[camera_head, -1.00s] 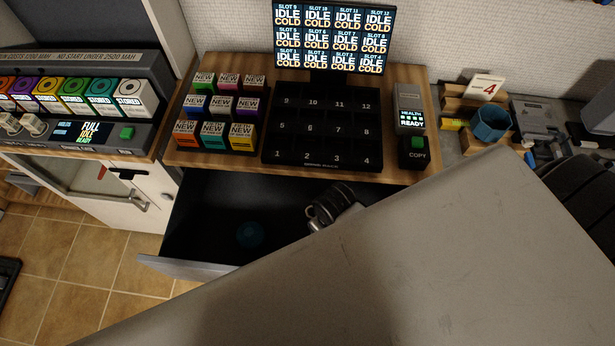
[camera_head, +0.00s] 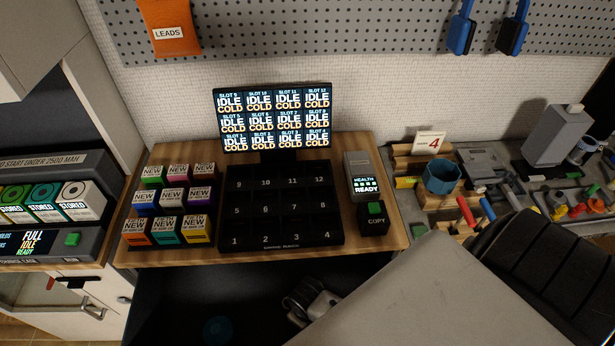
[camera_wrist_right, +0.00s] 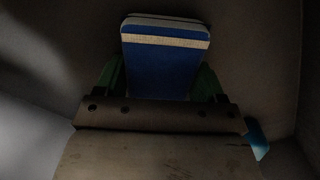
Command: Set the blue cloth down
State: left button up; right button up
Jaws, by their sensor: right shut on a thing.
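The blue cloth (camera_wrist_right: 165,68) shows in the right wrist view as a flat blue slab with rounded corners and a pale stripe near its far edge. My right gripper (camera_wrist_right: 160,78) is shut on it, with a green finger at each side. Around it is a dark surface with walls. In the head view my right wrist (camera_head: 311,300) is down in the dark open drawer (camera_head: 165,300) below the wooden bench; the cloth is hidden there. I cannot tell whether the cloth touches the drawer floor. My left gripper is not in view.
A teal round thing (camera_head: 218,328) lies in the drawer left of my wrist; a teal thing also shows in the right wrist view (camera_wrist_right: 257,139). Above, the bench carries coloured boxes (camera_head: 168,205), a black numbered rack (camera_head: 280,205) and a monitor (camera_head: 273,118).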

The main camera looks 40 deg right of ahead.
jog(key=o, duration=0.4)
jog(key=shift+f, duration=0.1)
jog(key=o, duration=0.4)
notch_tip(320, 180, up, 12)
jog(key=shift+r+p, duration=0.15)
jog(key=shift+p, duration=0.7)
